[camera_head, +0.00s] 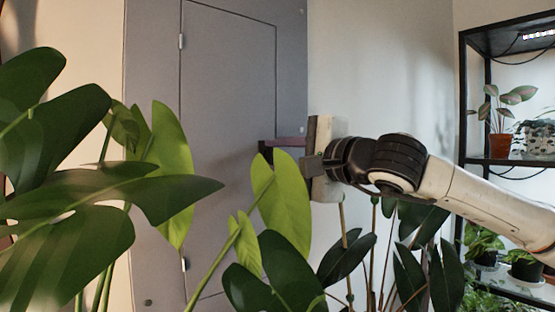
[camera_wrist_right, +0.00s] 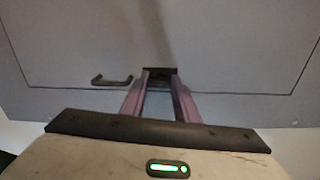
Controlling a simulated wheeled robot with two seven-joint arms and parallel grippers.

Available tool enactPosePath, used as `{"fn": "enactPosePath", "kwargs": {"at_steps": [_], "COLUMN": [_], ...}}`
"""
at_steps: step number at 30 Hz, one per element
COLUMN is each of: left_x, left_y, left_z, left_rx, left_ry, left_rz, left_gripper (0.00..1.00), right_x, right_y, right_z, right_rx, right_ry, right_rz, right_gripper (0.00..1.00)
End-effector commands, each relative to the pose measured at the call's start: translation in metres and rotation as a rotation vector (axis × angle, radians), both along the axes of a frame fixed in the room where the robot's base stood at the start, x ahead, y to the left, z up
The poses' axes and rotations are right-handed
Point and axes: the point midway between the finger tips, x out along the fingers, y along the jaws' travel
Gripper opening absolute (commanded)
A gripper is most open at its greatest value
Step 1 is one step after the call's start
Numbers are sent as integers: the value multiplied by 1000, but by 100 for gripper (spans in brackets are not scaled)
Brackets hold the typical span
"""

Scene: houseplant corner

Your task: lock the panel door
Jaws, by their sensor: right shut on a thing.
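The grey panel door (camera_head: 228,110) stands closed in its frame in the head view, as far as the leaves let me see. My right gripper (camera_head: 263,150) reaches from the right to the door's right edge. In the right wrist view its two purplish fingers (camera_wrist_right: 160,80) are shut on a small dark lock part (camera_wrist_right: 159,72) on the door face. The fingertips cover much of this part, so its exact shape and turn are unclear. A dark door handle (camera_wrist_right: 112,80) sits just beside it in the wrist view. My left gripper is not in view.
Large green leaves (camera_head: 75,240) crowd the left and lower front, some close below my right gripper. A black shelf rack (camera_head: 462,100) with potted plants stands at the right. The bare wall (camera_head: 380,70) above my right arm is clear.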

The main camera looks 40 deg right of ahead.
Motion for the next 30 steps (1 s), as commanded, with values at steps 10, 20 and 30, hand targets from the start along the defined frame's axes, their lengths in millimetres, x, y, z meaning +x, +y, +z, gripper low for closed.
{"fn": "enactPosePath", "kwargs": {"at_steps": [10, 20, 30], "left_x": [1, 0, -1], "left_y": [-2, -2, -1], "left_z": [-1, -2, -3], "left_rx": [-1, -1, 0], "left_ry": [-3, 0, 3], "left_rz": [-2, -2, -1], "left_gripper": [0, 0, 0], "right_x": [0, 0, 0], "right_y": [1, 1, 1], "right_z": [-1, -1, -1], "right_rx": [-114, -130, -129], "right_ry": [14, 15, 15], "right_rz": [1, 1, 1], "right_gripper": [6, 6, 47]}}
